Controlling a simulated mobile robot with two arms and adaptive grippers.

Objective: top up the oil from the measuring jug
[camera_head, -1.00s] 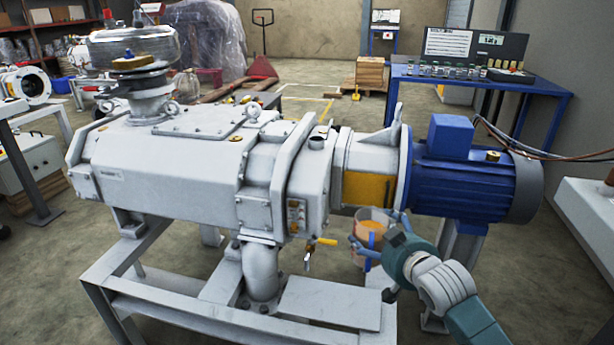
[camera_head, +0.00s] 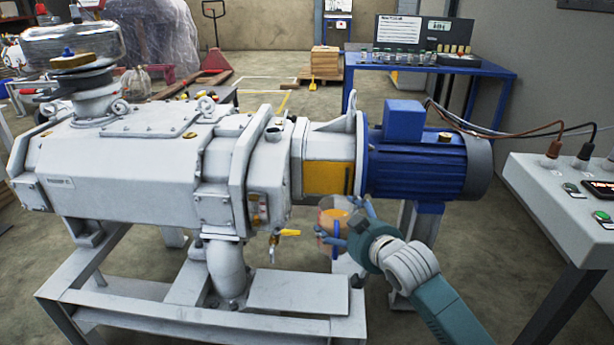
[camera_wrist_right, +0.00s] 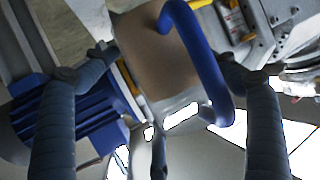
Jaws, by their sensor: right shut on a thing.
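The measuring jug (camera_head: 327,219) is clear, holds amber oil and has a blue handle. My right gripper (camera_head: 350,229) is shut on it. The jug looks upright, in front of the pump below its yellow panel. In the right wrist view the jug (camera_wrist_right: 155,55) and its blue handle lie between the fingers of my right gripper (camera_wrist_right: 168,65). The grey vacuum pump (camera_head: 120,170) stands on a steel frame. A short dark-topped port (camera_head: 273,133) rises from its end housing. A small gauge window (camera_head: 258,209) is on the front. My left gripper is out of view.
A yellow-handled valve (camera_head: 288,233) sticks out just left of the jug. The blue motor (camera_head: 425,165) is behind and right of my right gripper. A control box (camera_head: 560,205) with cables stands at the right. A blue table (camera_head: 490,80) is at the back.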

